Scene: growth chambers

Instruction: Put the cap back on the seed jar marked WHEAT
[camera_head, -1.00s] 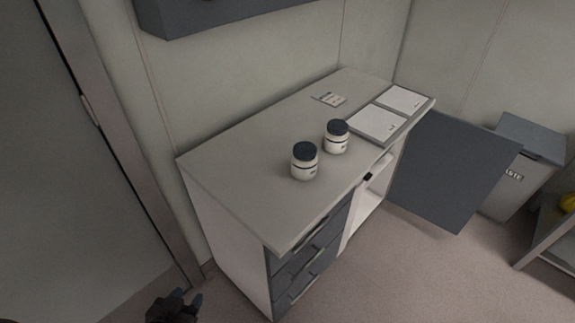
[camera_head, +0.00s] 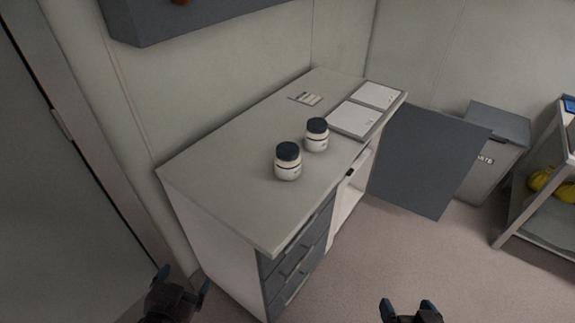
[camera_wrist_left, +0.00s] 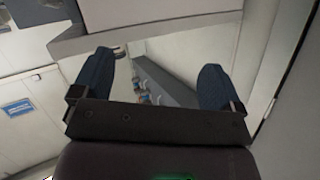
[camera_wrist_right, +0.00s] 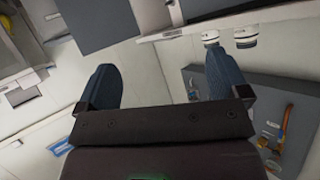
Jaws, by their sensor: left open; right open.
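Two white jars with dark tops stand upright on the grey counter (camera_head: 215,170) in the head view. The nearer jar (camera_head: 288,170) is left of the farther jar (camera_head: 316,142). Their labels are too small to read, so I cannot tell which is WHEAT. No loose cap is visible on the counter. Two white jars also show at the top of the right wrist view (camera_wrist_right: 246,37). My left gripper (camera_head: 183,281) is open and empty, in front of the counter's left end. My right gripper (camera_head: 408,308) is open and empty, low and right of the counter, apart from the jars.
A tray with two white panels (camera_head: 352,119) and a small card (camera_head: 306,98) lie farther back on the counter. An open dark cabinet door (camera_head: 420,160) juts out at right. A bin (camera_head: 490,160) and a cart (camera_head: 530,215) stand beyond. A wall cabinet (camera_head: 190,18) hangs above.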

